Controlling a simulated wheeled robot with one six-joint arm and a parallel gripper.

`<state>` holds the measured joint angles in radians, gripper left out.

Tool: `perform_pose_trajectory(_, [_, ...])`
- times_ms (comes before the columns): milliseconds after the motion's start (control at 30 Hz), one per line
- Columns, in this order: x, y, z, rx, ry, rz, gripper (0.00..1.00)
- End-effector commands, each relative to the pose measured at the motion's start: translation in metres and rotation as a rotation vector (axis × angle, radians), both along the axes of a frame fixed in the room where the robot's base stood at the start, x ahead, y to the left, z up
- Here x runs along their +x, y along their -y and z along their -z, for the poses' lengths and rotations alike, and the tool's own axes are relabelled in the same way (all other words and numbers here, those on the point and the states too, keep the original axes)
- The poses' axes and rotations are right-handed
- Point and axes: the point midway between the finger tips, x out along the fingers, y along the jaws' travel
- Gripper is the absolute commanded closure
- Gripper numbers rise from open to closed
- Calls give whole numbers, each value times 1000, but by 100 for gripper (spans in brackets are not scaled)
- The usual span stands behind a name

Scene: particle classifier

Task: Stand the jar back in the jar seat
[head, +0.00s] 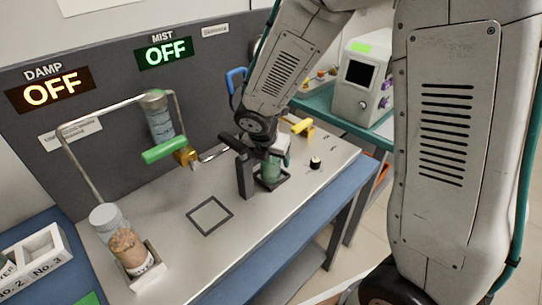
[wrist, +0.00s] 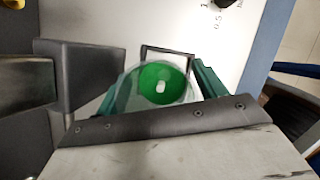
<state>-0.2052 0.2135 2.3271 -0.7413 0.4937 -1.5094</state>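A clear jar (head: 270,172) with green inside stands upright, or nearly so, in or just over a dark square seat frame (head: 284,182) on the bench. The wrist view shows the jar (wrist: 160,85) from above, with a green disc and a white spot in it. The seat frame's far edge (wrist: 168,49) shows beyond it. My gripper (head: 274,153) points down over the jar. Its teal fingers (wrist: 160,88) lie against both sides of the jar. The jar's base is partly hidden, so I cannot tell whether it rests fully on the bench.
A black post (head: 243,170) stands close left of the jar. An empty square outline (head: 209,215) lies on the bench. A black knob (head: 315,163) is right of my gripper.

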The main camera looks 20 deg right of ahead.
Motion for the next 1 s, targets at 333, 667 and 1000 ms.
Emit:
perform_pose_trajectory(333, [0,0,-4,0,1,0,26])
perform_pose_trajectory(667, [-15,-16,-58,1,6,-1,26])
perform_pose_trajectory(1000, [-30,-31,-108,1,3,-1,26])
